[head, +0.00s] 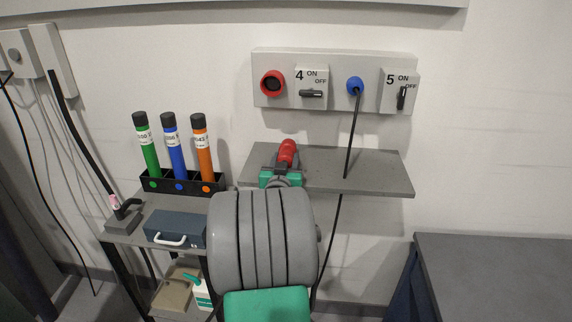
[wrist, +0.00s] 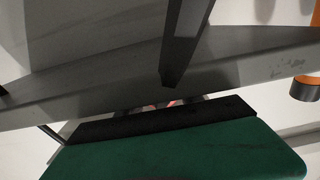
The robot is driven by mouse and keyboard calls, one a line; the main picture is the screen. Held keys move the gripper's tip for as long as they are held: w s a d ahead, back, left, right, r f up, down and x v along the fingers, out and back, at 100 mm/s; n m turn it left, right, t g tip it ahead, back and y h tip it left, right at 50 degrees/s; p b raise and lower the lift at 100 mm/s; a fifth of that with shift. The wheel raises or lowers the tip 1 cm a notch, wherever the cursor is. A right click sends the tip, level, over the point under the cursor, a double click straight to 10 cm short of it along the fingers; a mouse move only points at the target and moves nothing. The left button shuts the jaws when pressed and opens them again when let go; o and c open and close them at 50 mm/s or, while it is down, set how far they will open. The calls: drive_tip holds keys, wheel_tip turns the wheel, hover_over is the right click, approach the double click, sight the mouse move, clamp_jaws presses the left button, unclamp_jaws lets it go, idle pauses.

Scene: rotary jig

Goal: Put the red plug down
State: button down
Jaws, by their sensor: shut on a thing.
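The red plug (head: 288,152) shows in the head view at the grey wall shelf (head: 375,172). My gripper (head: 284,168) is shut on it, and the plug's red body sticks up and away from me beyond the jaws. Whether the plug touches the shelf I cannot tell. In the wrist view, only small reddish bits (wrist: 165,104) show behind the dark edge of my gripper, and most of the plug is hidden. My grey and green arm covers the front left part of the shelf in the head view.
Above the shelf, a wall panel (head: 335,101) has a red socket (head: 272,83), a blue plug (head: 355,86) with a hanging black cable, and two switches. Green, blue and orange tubes stand in a black rack (head: 182,184) at left. The shelf's right part is clear.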

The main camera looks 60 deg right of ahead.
drive_tip(key=shift+r, duration=0.2)
drive_tip(key=shift+f, duration=0.25)
drive_tip(key=c, duration=0.8)
unclamp_jaws()
drive_tip(key=shift+o, duration=0.2)
drive_tip(key=shift+r, duration=0.1)
